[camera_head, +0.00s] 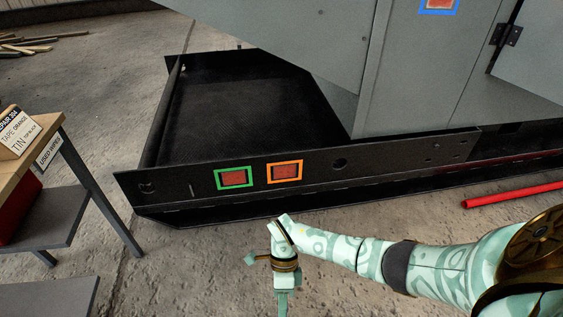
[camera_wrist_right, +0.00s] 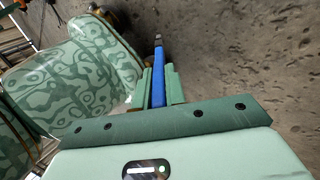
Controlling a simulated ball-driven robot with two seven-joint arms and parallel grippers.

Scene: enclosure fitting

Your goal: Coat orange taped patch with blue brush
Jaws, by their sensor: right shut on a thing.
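The orange taped patch (camera_head: 285,172) is a reddish-brown rectangle inside an orange tape frame, on the front face of the black base rail. My right gripper (camera_wrist_right: 161,86) is shut on the blue brush (camera_wrist_right: 158,91); the brush's blue handle sits between the green fingers, with a dark end beyond them. In the head view my right arm reaches in from the right, and its wrist (camera_head: 284,264) is in front of and below the orange taped patch, apart from it. The brush cannot be made out in the head view. My left gripper is not in view.
A green taped patch (camera_head: 233,179) sits just left of the orange one. A blue taped patch (camera_head: 438,6) is high on the grey enclosure (camera_head: 415,75). A bench (camera_head: 50,130) with a sign stands left. A red bar (camera_head: 510,195) lies right. Concrete floor is open before the rail.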

